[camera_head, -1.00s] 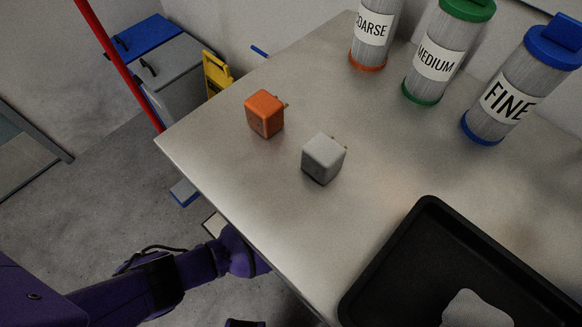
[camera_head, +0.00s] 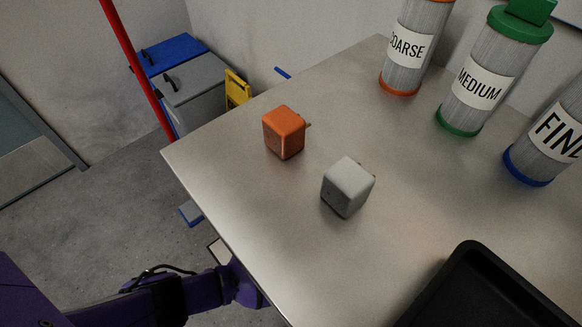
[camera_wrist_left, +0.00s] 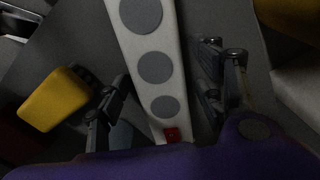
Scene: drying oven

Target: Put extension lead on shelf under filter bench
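The extension lead (camera_wrist_left: 155,68) is a white strip with round grey sockets and a red switch (camera_wrist_left: 172,134). In the left wrist view it runs lengthwise between the fingers of my left gripper (camera_wrist_left: 164,85). The left finger is close to its edge; a narrow dark gap shows at the right finger, so the gripper looks open around it. Its lower end is hidden by my purple gripper body. In the head view my left arm reaches below the edge of the filter bench (camera_head: 240,210), which hides the gripper. The shelf underneath is hidden. My right gripper is not in view.
On the bench stand an orange block (camera_head: 284,133), a grey block (camera_head: 347,187), labelled filter canisters (camera_head: 475,85) and a black tray (camera_head: 480,295). Blue and grey bins (camera_head: 190,90), a red pole (camera_head: 135,60) and a yellow object (camera_head: 237,88) stand beyond.

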